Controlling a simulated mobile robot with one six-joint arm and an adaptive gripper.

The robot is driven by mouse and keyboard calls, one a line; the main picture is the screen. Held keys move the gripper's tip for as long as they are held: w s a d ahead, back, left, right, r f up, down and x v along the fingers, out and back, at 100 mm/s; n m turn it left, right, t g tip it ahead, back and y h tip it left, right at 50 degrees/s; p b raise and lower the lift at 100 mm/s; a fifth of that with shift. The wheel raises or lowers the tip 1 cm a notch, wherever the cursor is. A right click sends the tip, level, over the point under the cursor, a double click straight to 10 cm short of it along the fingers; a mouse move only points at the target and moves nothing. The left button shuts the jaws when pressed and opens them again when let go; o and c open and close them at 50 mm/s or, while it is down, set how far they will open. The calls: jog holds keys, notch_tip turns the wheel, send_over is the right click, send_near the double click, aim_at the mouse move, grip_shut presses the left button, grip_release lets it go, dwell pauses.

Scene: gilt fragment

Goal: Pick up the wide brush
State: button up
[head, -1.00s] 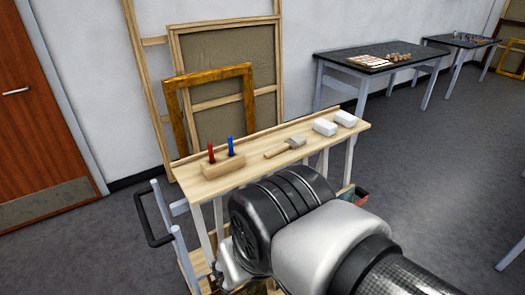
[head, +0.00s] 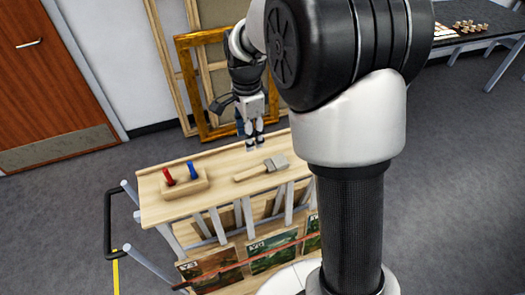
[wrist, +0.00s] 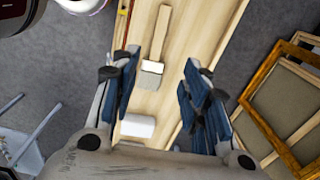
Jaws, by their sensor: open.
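The wide brush (head: 262,170) lies flat on the light wooden top (head: 222,163) of a cart, with a pale handle and a broad grey-beige head. In the wrist view the brush (wrist: 161,37) shows between and beyond my fingers, handle pointing away and head nearer. My gripper (head: 254,143) hangs fingers down near the back edge of the top, behind the brush in the head view. In the wrist view my gripper (wrist: 158,72) is open, with its blue-padded fingers apart and nothing between them. The brush is not touched.
A wooden block (head: 185,187) with red and blue handles stands left of the brush. A white block (wrist: 137,126) lies near the brush head. Framed canvases (head: 205,85) lean on the wall behind. Pictures (head: 272,257) sit on the cart's lower part. My arm hides the top's right end.

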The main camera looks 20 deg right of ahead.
aim_at(251, 172)
notch_tip(251, 172, down, 16)
jog(key=b, duration=0.3)
jog(key=shift+s+a, duration=0.1)
jog(key=shift+a, duration=0.05)
jog(key=shift+r, duration=0.1)
jog(key=shift+c, duration=0.3)
grip_shut()
